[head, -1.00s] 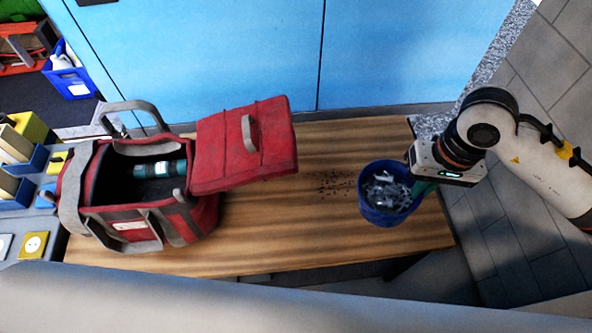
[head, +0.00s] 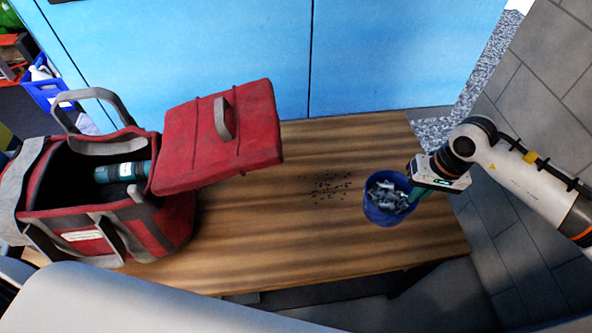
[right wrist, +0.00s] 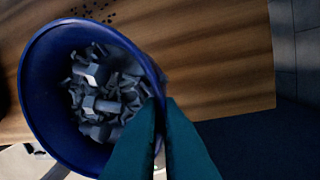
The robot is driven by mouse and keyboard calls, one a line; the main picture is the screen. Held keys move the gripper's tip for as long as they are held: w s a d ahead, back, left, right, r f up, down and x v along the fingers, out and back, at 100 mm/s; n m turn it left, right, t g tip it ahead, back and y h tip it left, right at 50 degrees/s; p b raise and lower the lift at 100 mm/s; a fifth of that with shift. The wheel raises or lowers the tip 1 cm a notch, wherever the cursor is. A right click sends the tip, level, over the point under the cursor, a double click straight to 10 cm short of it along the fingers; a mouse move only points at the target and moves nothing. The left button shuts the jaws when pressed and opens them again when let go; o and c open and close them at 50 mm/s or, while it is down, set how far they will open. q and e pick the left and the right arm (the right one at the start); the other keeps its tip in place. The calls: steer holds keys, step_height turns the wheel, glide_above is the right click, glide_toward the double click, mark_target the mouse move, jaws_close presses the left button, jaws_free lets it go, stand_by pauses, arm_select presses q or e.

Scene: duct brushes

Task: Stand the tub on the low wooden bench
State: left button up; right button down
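The tub (head: 379,215) is a dark blue round bucket filled with grey metal pieces like bolts and nuts. In the head view it shows against the right end of the low wooden bench (head: 290,225). It looks roughly upright; I cannot tell whether its base touches the bench. My right gripper (head: 414,192) is at the tub's right side, its green fingers shut on the rim. In the right wrist view, the fingers (right wrist: 160,112) straddle the rim of the tub (right wrist: 38,105), one inside and one outside. My left gripper is out of view.
A red and grey tool bag (head: 170,225) with its lid open stands on the bench's left part, a dark green cylinder (head: 122,172) inside. Dark specks (head: 330,186) lie on the bench left of the tub. Blue panels (head: 400,60) stand behind. The bench's middle is otherwise clear.

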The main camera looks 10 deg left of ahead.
step_height(320, 180, down, 10)
steer(key=shift+r+p, duration=0.1)
steer(key=shift+p, duration=0.35)
stand_by(0.3)
steer(key=shift+f, duration=0.2)
steer(key=c, duration=1.6)
jaws_free()
steer(key=r, duration=0.4)
steer(key=d+r, duration=0.1)
steer(key=r, duration=0.3)
steer(key=d+r+b, duration=0.1)
steer(key=r, duration=0.3)
steer(key=shift+r, duration=0.1)
